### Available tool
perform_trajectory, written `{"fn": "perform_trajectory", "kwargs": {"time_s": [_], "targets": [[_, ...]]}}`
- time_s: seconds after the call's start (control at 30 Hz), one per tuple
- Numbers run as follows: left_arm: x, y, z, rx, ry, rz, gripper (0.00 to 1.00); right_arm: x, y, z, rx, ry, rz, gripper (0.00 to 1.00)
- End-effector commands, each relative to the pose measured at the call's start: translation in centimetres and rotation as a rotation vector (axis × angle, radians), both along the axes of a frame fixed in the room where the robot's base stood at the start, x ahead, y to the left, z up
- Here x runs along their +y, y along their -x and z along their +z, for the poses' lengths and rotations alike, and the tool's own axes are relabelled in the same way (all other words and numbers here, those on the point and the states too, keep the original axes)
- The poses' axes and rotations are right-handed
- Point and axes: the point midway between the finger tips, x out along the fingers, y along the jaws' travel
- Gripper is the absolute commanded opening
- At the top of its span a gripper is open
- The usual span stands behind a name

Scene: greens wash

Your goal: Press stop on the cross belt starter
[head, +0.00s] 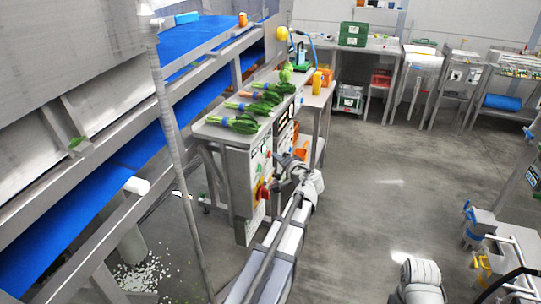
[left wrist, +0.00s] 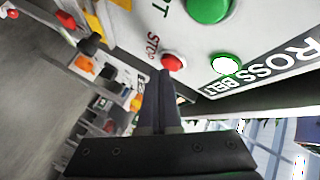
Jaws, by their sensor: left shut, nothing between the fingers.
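In the left wrist view the cross belt starter panel (left wrist: 290,62) shows at a tilt, with its "CROSS BELT" label. Its red button (left wrist: 173,62) has "STOP" printed beside it. A large green button (left wrist: 208,8) and a lit white lamp (left wrist: 226,65) are near it. My left gripper (left wrist: 161,78) is shut and empty, its fingertips close to the red button; I cannot tell whether they touch. In the head view my left gripper (head: 278,160) is at the front of the grey control cabinet (head: 237,190), partly hiding its face. My right gripper is out of view.
Bunches of greens (head: 240,123) lie on the cabinet top. A red rotary switch on yellow (head: 262,191) sits lower on its face. A blue conveyor (head: 60,215) runs along the left. Open grey floor (head: 370,190) lies to the right; work tables (head: 375,45) stand at the back.

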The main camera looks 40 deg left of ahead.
Motion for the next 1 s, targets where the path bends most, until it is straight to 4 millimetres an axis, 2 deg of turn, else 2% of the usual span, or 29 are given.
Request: {"fn": "perform_trajectory", "kwargs": {"time_s": [1.0], "targets": [[0.81, 0.21, -0.01, 0.001, 0.000, 0.002, 0.00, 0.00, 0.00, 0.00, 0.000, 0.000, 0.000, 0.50]]}}
